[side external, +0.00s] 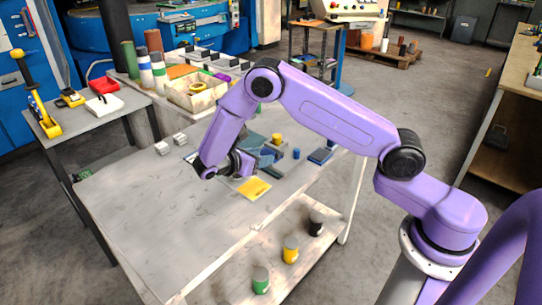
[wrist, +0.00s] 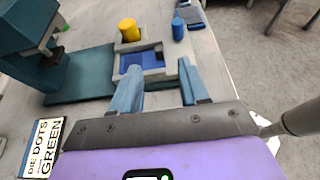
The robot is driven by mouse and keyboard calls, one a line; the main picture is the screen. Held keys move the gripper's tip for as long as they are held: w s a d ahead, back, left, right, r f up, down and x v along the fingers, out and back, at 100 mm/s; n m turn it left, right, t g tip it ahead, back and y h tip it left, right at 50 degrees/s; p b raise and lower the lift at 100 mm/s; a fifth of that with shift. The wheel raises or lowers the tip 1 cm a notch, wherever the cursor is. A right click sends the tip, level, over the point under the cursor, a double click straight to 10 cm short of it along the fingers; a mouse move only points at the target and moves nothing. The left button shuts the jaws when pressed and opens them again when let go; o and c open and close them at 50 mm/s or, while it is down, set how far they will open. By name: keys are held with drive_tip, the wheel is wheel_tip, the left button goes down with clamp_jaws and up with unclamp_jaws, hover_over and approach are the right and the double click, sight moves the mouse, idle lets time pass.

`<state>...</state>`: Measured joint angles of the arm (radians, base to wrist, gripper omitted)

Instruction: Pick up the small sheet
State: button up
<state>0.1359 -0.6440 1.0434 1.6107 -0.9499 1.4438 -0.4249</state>
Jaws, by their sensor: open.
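My gripper (wrist: 158,67) is open, with its two blue-grey fingers apart and nothing visibly held between them. In the wrist view a grey holder (wrist: 155,72) with a blue recess or blue sheet (wrist: 140,60) lies just beyond and between the fingertips; I cannot tell which it is. In the side view a flat yellow sheet (side external: 254,188) lies on the bench near its edge, to the right of and below my gripper. Which piece is the small sheet is not clear. My arm partly hides the work area in the side view.
A teal press (wrist: 40,45) stands left of the holder. A yellow cylinder (wrist: 129,30) and a blue cylinder (wrist: 178,29) stand near it. The left bench (side external: 140,215) is largely clear.

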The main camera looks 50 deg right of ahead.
sight(277, 153)
drive_tip(key=shift+x, duration=3.85)
drive_tip(key=shift+w, duration=0.1)
drive_tip(key=shift+c, duration=0.3)
clamp_jaws()
